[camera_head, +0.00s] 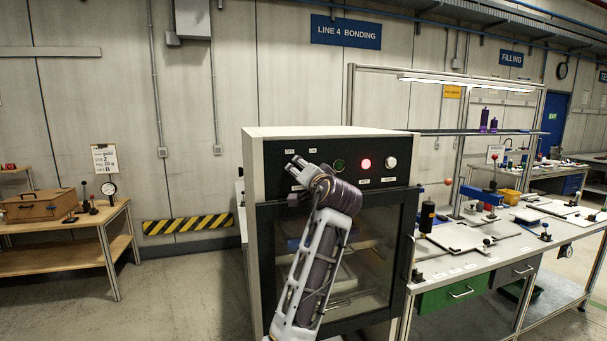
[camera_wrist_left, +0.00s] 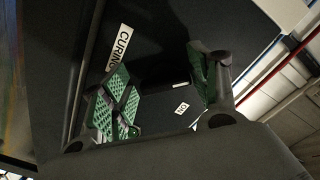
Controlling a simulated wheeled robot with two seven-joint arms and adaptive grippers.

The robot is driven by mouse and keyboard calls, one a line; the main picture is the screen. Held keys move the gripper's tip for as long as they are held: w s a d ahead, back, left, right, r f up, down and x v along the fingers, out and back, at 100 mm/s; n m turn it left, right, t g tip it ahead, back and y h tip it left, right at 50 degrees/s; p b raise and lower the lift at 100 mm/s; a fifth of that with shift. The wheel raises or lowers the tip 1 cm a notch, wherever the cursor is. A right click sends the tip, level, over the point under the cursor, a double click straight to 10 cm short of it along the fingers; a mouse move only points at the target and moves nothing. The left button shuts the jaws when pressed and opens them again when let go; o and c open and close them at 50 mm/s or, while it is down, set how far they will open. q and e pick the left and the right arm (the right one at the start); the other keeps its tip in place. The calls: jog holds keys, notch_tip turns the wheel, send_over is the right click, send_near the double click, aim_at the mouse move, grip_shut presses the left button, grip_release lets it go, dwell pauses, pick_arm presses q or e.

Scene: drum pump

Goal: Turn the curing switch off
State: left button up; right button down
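The curing oven (camera_head: 330,131) is a pale cabinet with a black front panel and a glass door. Its panel has a lit red lamp (camera_head: 365,164), a dark green lamp (camera_head: 339,166) and a white round knob (camera_head: 391,163). My left gripper (camera_head: 298,177) is in front of the panel's left part, below two small labels. The curing switch cannot be made out; the gripper hides that area. In the left wrist view my left gripper's green-padded fingers (camera_wrist_left: 162,95) are apart, close to the panel, with a CURING label (camera_wrist_left: 122,48) and an ON label (camera_wrist_left: 181,109) showing. My right gripper is not in view.
A workbench (camera_head: 470,262) with fixtures and trays stands right of the oven. A wooden table (camera_head: 65,262) with a brown case (camera_head: 40,206) and a dial gauge stands at the left. The floor between that table and the oven is clear.

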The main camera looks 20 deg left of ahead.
pick_arm(q)
jog(key=shift+o, duration=0.4)
jog(key=shift+s+r, duration=0.1)
jog(key=shift+r, duration=0.05)
jog(key=v, duration=0.7)
jog(key=shift+d, duration=0.15)
jog(key=shift+s, duration=0.1)
